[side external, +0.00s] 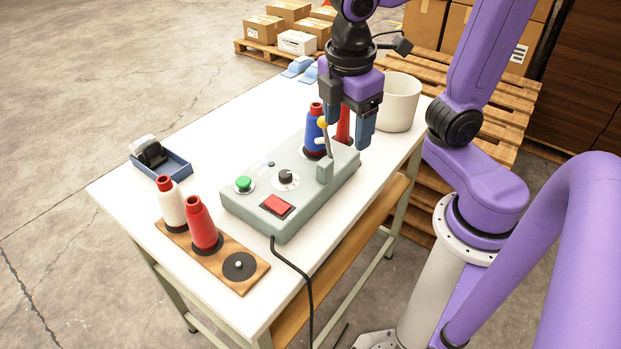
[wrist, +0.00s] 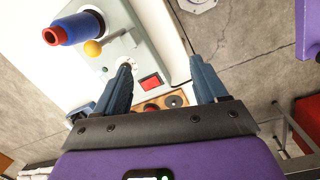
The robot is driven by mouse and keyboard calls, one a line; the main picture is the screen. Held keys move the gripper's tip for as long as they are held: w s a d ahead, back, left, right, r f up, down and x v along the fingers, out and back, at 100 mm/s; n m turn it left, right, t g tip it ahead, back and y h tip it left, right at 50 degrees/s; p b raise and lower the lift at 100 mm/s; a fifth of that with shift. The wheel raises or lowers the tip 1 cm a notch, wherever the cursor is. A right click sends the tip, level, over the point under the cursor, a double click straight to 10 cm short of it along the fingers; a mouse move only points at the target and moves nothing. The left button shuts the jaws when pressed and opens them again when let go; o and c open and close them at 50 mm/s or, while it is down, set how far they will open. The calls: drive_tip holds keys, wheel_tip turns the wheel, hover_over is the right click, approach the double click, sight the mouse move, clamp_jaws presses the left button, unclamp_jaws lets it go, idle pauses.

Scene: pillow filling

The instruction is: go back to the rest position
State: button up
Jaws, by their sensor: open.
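My gripper (side external: 348,122) hangs above the far end of the grey-green control box (side external: 240,205), fingers pointing down. In the wrist view its two fingers (wrist: 162,63) are spread, with nothing between them. A blue spool with a red top (side external: 313,132) stands upright on the box, just left of the gripper; it also shows in the wrist view (wrist: 72,28). A lever with a yellow knob (side external: 323,123) stands beside the spool, close to the fingers in the picture. A red spool (side external: 344,126) is partly hidden behind the gripper.
A wooden board (side external: 225,268) holds a white spool (side external: 172,205), a red spool (side external: 203,226) and one bare black disc (side external: 239,266). A white bin (side external: 400,103) stands at the far right. A blue tray (side external: 174,171) sits at the left edge. The white table's (side external: 225,120) back left is clear.

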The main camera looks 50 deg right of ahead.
drive_tip(key=s+d+f+m+y, duration=0.1)
drive_tip(key=s+d+f+y, duration=0.1)
drive_tip(key=s+f, duration=0.4)
drive_tip(key=s, duration=0.2)
drive_tip(key=shift+s+f+m, duration=0.2)
drive_tip(key=shift+s+m, duration=0.15)
drive_tip(key=shift+m, duration=0.05)
